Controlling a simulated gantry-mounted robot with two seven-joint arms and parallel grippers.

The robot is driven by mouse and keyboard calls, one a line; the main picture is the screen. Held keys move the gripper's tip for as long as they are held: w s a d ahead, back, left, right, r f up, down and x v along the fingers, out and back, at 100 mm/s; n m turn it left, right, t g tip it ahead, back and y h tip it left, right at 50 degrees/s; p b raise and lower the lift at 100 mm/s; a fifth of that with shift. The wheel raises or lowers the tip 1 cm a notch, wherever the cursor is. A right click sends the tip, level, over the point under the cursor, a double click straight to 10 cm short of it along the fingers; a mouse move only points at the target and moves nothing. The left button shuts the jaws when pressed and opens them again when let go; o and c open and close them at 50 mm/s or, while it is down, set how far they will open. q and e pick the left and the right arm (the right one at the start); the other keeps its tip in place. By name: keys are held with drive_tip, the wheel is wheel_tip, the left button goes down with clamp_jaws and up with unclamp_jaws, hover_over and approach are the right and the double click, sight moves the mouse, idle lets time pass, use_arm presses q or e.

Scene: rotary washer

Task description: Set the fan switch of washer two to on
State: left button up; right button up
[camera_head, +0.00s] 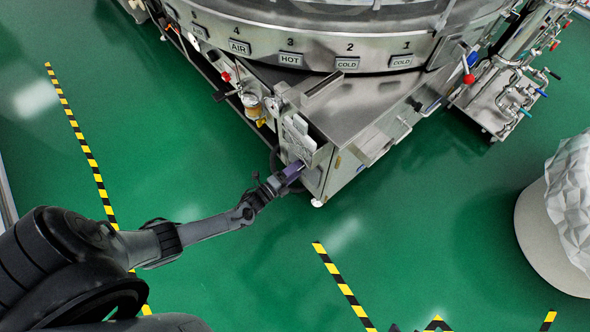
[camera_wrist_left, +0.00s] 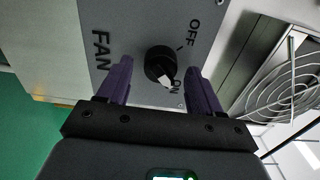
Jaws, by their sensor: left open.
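The fan switch (camera_wrist_left: 160,64) is a round black knob on a grey panel (camera_wrist_left: 134,27) marked FAN, OFF and ON in the left wrist view. Its pale pointer slants down and right, toward the ON label. My left gripper (camera_wrist_left: 160,78) is open, with its purple fingers on either side of the knob; I cannot tell whether they touch it. In the head view my left gripper (camera_head: 293,171) is at the front corner of the steel washer (camera_head: 345,105), and hides the knob there. My right gripper is not in view.
Steel pipework with coloured valve handles (camera_head: 510,85) stands at the right. A round bin with a pale crumpled liner (camera_head: 572,195) stands on the right. Yellow-black tape (camera_head: 342,285) marks the green floor, which is clear in front of the washer. A round wire guard (camera_wrist_left: 280,88) lies right of the panel.

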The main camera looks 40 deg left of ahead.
use_arm(q)
drive_tip(key=s+a+p, duration=0.1)
drive_tip(key=s+p, duration=0.2)
drive_tip(key=s, duration=0.7)
drive_tip(key=shift+s+a, duration=0.25)
